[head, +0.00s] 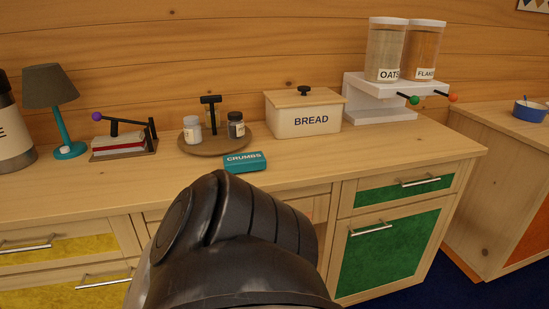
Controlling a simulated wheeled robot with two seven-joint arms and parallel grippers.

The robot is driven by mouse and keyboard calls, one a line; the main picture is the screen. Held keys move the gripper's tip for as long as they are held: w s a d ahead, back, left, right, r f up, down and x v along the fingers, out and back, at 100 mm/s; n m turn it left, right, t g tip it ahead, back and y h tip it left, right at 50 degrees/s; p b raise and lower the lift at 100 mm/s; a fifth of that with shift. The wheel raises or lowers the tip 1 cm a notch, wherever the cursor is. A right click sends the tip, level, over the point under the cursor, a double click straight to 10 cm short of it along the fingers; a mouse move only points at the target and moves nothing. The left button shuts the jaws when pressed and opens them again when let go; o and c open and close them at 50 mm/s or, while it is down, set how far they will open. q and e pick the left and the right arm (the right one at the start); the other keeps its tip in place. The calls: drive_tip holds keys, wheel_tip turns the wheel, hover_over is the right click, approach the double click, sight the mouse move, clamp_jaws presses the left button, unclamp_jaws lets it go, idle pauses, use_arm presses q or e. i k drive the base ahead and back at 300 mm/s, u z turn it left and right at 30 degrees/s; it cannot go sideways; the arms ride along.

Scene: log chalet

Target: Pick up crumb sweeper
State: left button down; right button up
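The crumb sweeper is a small teal box (244,162) labelled CRUMBS. It lies on the wooden counter (380,157) near its front edge, just in front of the round wooden tray. A dark, rounded part of my own arm fills the lower middle of the head view, just below the sweeper, and hides part of the counter front and drawers. No gripper fingers show, so I cannot see either gripper.
Behind the sweeper is a round tray (213,148) with two shakers. A bread box (304,116) and cereal dispenser (382,92) stand to the right. A lamp (58,108) and a press-like device (124,138) stand left. The counter right of the sweeper is clear.

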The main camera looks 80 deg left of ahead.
sight(250, 161)
drive_tip(key=u, duration=0.65)
drive_tip(key=k, duration=0.2)
drive_tip(key=z, duration=1.7)
drive_tip(key=k, duration=1.45)
drive_tip(key=u, duration=0.5)
